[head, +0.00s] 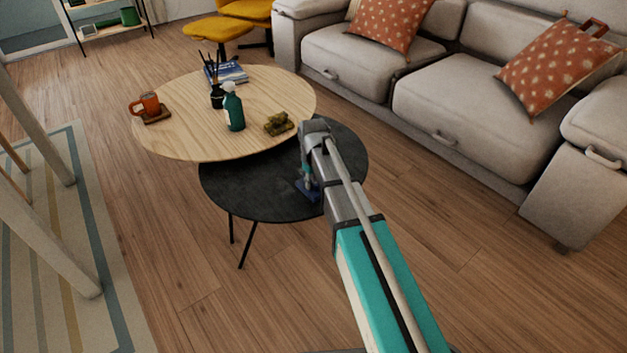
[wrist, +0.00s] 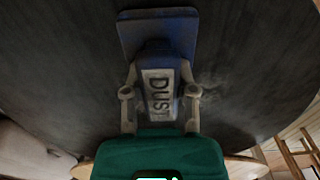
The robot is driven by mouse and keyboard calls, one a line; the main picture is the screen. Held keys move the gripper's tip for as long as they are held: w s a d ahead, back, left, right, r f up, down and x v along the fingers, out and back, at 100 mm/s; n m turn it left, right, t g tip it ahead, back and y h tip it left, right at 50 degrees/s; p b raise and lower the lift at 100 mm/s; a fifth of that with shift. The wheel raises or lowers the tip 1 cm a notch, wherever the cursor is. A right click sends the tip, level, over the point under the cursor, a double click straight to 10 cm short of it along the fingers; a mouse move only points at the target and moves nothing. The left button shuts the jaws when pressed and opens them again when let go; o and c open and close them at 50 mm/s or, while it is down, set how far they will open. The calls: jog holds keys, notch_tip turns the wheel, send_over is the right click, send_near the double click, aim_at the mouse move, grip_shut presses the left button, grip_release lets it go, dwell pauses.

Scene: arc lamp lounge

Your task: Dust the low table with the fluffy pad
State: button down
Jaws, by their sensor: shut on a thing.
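The low table (head: 240,195) is round and black, tucked partly under the edge of a taller round wooden table. My gripper (head: 309,178) is over the right part of the black top. In the wrist view my gripper (wrist: 160,102) is shut on the grip of a dark blue pad, whose pale panel reads "DUST". The pad (wrist: 158,25) lies at or very near the dark tabletop (wrist: 60,60); I cannot tell whether it touches. In the head view the pad (head: 307,192) shows as a small blue patch below the fingers. Pale smudges show beside it in the wrist view.
A grey sofa (head: 440,95) stands behind, right. Floor in front is clear.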

jog(key=shift+d, duration=0.1)
jog(key=shift+w+d, duration=0.75)
jog(key=shift+d, duration=0.2)
jog(key=shift+w+a+r, duration=0.1)
jog(key=shift+w+a, duration=0.5)
jog(key=shift+w, duration=0.25)
jog(key=shift+w+a, duration=0.55)
jog(key=shift+w, duration=0.25)
jog(key=shift+w+a, duration=0.1)
jog(key=shift+w, duration=0.05)
jog(key=shift+w+a, duration=0.55)
jog(key=shift+w, duration=0.2)
jog(key=shift+w+a, duration=0.5)
jog(key=shift+w, duration=0.25)
jog(key=shift+w+a, duration=0.55)
jog(key=shift+w, duration=0.3)
jog(key=shift+w+a, duration=0.55)
jog(key=shift+w, duration=0.3)
